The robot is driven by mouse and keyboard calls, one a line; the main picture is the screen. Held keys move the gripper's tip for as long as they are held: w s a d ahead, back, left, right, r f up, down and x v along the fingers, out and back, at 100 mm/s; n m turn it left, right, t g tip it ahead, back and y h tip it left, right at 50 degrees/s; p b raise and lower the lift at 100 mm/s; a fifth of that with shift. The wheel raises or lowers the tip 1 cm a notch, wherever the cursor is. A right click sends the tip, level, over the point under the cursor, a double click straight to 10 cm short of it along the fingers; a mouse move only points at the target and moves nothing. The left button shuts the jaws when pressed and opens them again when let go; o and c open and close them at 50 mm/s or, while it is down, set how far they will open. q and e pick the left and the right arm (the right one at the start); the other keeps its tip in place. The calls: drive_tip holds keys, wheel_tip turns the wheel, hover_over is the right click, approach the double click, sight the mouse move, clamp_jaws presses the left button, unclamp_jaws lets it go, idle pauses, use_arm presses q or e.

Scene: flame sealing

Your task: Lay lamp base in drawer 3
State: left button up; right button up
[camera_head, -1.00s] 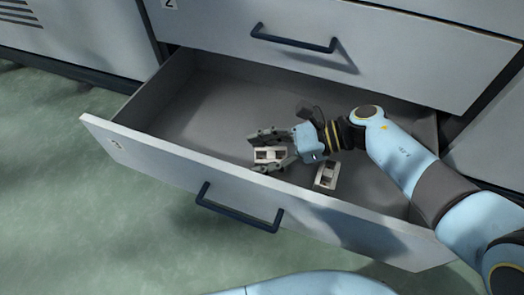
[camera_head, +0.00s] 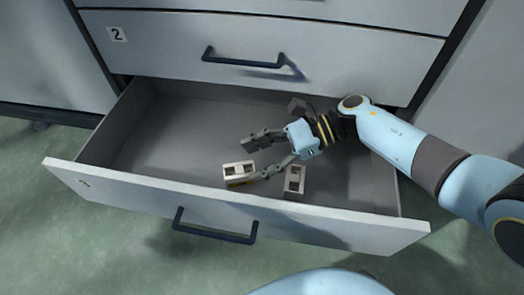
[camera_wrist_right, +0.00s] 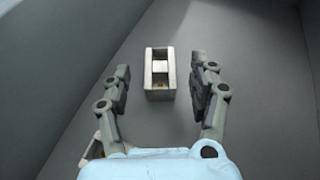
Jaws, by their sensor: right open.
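Drawer 3 (camera_head: 330,220) is pulled open. Two similar pale, box-like lamp bases with slots lie in it. One lamp base (camera_head: 239,173) lies near the front panel, left of the other lamp base (camera_head: 294,182). My right gripper (camera_head: 257,158) is open and empty inside the drawer, its fingers pointing left near the first base. In the right wrist view, one base (camera_wrist_right: 160,88) lies on the drawer floor, framed between the spread fingers and apart from them. The other base (camera_wrist_right: 92,150) is mostly hidden behind the gripper's palm. My left gripper is not in view.
The closed drawer marked 2 (camera_head: 160,45), with a dark handle (camera_head: 243,63), is just above and behind. The open drawer's walls and front panel surround my right gripper. Its floor is clear on the left (camera_head: 170,130). Green floor lies in front.

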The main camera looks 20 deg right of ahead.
drive_tip(key=shift+s+d+r, duration=0.1)
drive_tip(key=shift+d+r, duration=0.05)
drive_tip(key=shift+d, duration=0.3)
drive_tip(key=a+r+m+t, duration=0.1)
drive_tip(key=r+m, duration=0.1)
drive_tip(key=s+r+m+t+y, duration=0.1)
drive_tip(key=a+r+m+y, duration=0.1)
drive_tip(key=r+m, duration=0.1)
drive_tip(key=shift+s+a+r+m+t, duration=0.2)
drive_tip(key=shift+a+r+m+t, duration=0.1)
drive_tip(key=shift+t, duration=0.1)
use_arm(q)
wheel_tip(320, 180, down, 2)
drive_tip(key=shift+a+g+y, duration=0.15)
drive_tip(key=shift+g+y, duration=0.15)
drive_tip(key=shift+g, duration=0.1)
use_arm(e)
drive_tip(key=s+d+r+n+t+h, duration=0.2)
drive_tip(key=d+r+n+t+h, duration=0.1)
drive_tip(key=r+n, duration=0.6)
drive_tip(key=s+d+r+n+t+h, duration=0.2)
drive_tip(key=d+r+n+t+h, duration=0.1)
drive_tip(key=r+n+t, duration=0.5)
drive_tip(key=s+d+r+n+t+h, duration=0.2)
drive_tip(key=d+r+n+t+h, duration=0.2)
drive_tip(key=r+n, duration=0.6)
drive_tip(key=shift+s+r+n+t+h, duration=0.15)
drive_tip(key=shift+s+n+t+h, duration=0.2)
drive_tip(key=shift+n+t+h, duration=0.65)
drive_tip(key=shift+n, duration=0.3)
